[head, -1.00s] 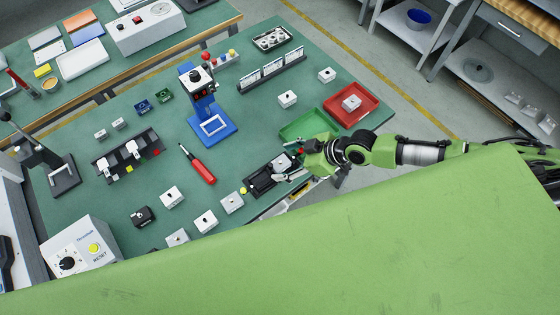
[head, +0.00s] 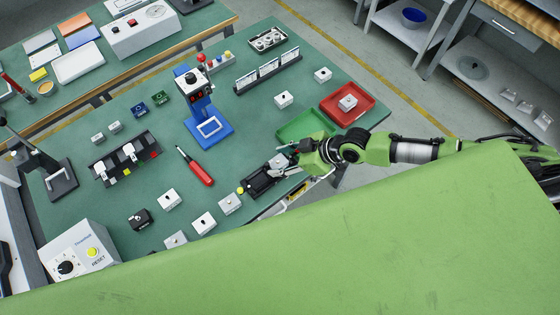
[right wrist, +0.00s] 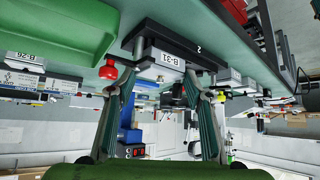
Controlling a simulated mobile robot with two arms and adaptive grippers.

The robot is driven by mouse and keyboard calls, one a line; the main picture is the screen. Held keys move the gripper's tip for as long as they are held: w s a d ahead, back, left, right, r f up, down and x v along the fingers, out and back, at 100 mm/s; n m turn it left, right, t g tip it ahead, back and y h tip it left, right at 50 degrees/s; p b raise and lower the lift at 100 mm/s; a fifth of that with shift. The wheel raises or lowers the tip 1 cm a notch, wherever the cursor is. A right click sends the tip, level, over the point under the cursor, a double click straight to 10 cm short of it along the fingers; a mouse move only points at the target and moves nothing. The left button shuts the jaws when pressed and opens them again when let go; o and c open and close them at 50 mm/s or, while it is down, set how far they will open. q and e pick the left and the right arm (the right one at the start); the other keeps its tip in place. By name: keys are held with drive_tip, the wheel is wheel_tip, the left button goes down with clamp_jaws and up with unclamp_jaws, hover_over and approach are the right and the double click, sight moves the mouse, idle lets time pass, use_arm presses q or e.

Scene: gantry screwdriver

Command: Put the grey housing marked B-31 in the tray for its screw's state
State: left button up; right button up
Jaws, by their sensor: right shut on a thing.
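The grey housing marked B-31 (right wrist: 162,68) shows in the right wrist view, at the black fixture plate marked 2 (right wrist: 185,42). My right gripper (right wrist: 162,84) is shut on it, with one finger on each side. In the head view my right gripper (head: 284,163) is over the black fixture (head: 259,183) at the table's near edge and mostly hides the housing. The screw's state cannot be made out. A green tray (head: 289,133) lies just behind the gripper. A red tray (head: 366,112) to its right holds a light housing (head: 348,102). My left gripper is out of view.
A blue stand (head: 207,130) and a red screwdriver (head: 200,173) are left of the gripper. Several light housings, such as one near the front (head: 204,222), stand on the green table. A part marked B-26 (right wrist: 28,62) shows in the right wrist view.

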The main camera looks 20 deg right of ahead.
wheel_tip(320, 180, up, 10)
drive_tip(key=f+b, duration=0.1)
wheel_tip(320, 180, up, 15)
drive_tip(key=m+t+h+b, duration=0.1)
drive_tip(key=m+t+h, duration=0.1)
drive_tip(key=m+t, duration=0.15)
hover_over(280, 162)
drive_tip(key=w, duration=0.6)
drive_tip(key=d+r+m+h, duration=0.2)
drive_tip(key=r+m, duration=0.1)
drive_tip(key=r, duration=0.4)
drive_tip(key=d+r+m+h+b, duration=0.1)
drive_tip(key=d+r+m+h, duration=0.2)
drive_tip(key=r, duration=0.5)
drive_tip(key=shift+r+m, duration=0.25)
drive_tip(key=shift+m, duration=0.4)
